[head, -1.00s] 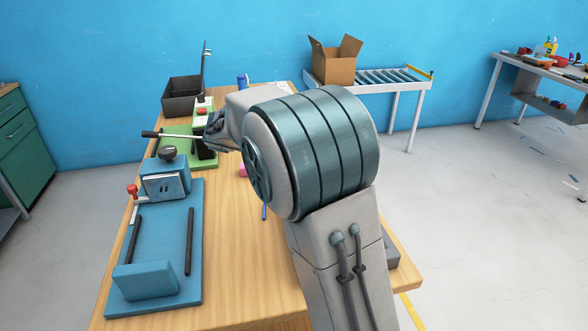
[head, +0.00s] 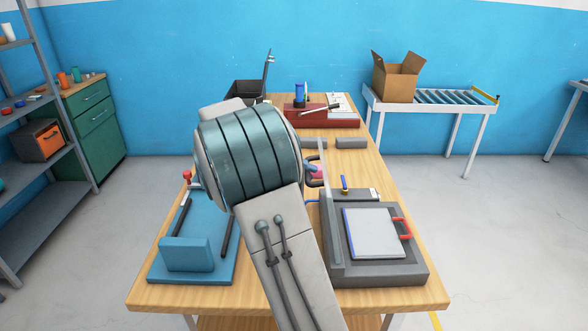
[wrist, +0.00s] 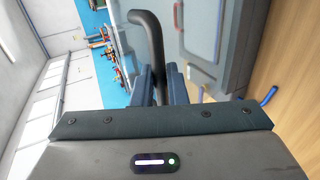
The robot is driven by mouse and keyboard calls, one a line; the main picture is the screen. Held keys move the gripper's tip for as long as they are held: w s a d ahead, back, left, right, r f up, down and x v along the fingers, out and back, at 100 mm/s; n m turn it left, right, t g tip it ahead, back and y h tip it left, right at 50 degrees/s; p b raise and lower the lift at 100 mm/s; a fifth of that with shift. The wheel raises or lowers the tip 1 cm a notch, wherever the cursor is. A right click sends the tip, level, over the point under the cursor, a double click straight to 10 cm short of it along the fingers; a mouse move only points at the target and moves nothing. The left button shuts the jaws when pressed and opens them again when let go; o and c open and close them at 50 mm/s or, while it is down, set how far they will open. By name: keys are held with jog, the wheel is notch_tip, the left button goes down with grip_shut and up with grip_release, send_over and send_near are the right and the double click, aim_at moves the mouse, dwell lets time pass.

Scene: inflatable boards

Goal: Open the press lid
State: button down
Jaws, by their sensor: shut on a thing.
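The press is a dark grey base (head: 408,272) on the right front of the table, with a pale plate (head: 375,233) on top. Its lid (head: 331,215) stands up nearly edge-on at the base's left side in the head view, raised off the plate. My gripper (head: 311,168) is beside the lid's left face, partly hidden behind my arm. In the wrist view my gripper (wrist: 160,85) is shut on the dark curved lid handle (wrist: 150,35), which passes between the blue fingers. The handle's lower part is hidden between the fingers.
A red clip (head: 403,228) sits at the base's right. A blue fixture (head: 185,258) stands at the table's left front, partly behind my arm. A dark red unit (head: 320,115) and a black bin (head: 243,93) are at the back. Floor is clear to the right.

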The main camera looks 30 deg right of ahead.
jog(key=shift+a+f, duration=0.4)
jog(key=shift+f, duration=0.35)
jog(key=c, duration=1.7)
grip_release()
jog(key=shift+c, duration=0.2)
jog(key=shift+o, duration=1.4)
jog(key=shift+w+a+f, duration=0.1)
jog(key=shift+w, duration=0.15)
jog(key=shift+r, duration=0.35)
jog(key=v, duration=1.3)
jog(key=shift+w+a+r, duration=0.15)
jog(key=shift+r, duration=0.15)
